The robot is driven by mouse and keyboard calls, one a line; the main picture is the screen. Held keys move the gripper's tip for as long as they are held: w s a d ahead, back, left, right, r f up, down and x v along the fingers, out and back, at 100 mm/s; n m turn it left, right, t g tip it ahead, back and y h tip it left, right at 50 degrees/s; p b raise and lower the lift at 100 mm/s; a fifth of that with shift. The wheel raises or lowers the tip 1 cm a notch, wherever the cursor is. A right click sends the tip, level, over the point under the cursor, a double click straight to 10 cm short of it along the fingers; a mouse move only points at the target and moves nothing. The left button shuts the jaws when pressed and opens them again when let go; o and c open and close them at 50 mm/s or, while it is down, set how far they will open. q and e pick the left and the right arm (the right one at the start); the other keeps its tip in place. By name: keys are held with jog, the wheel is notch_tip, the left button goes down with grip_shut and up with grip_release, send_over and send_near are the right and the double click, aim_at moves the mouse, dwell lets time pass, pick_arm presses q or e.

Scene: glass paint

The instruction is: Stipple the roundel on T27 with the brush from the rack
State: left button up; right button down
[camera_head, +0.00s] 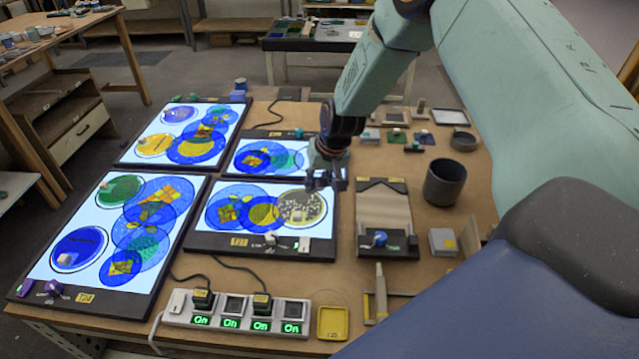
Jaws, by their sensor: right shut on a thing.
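The lit panel T27 (240,252) lies in the middle of the bench, with blue and yellow overlapping discs on it. Its roundel (302,208) at the right end is dark yellow-grey with pale specks. My right gripper (322,183) hangs just above the roundel's far edge, pointing down. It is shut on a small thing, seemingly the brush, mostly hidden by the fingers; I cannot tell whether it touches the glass. A pale upright handle (380,290) stands at a low wooden holder in front; I cannot tell if this is the rack. My left gripper is not in view.
Other lit panels lie left (50,240) and behind (150,115) T27. A power strip (240,313) with green "On" lights and a yellow tray (333,322) sit in front. A dark cup (445,183) and a sloped stand (384,215) are to the right.

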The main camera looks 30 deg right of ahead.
jog(key=w+a+b, duration=0.1)
jog(key=w, duration=0.1)
jog(key=w+a+b, duration=0.1)
jog(key=w, duration=0.1)
jog(key=shift+a+f, duration=0.1)
jog(key=shift+a, duration=0.1)
jog(key=shift+s, duration=0.1)
jog(key=shift+f+b, duration=0.8)
jog(key=shift+f, duration=0.25)
dwell(0.5)
jog(key=shift+s, duration=0.1)
dwell(0.6)
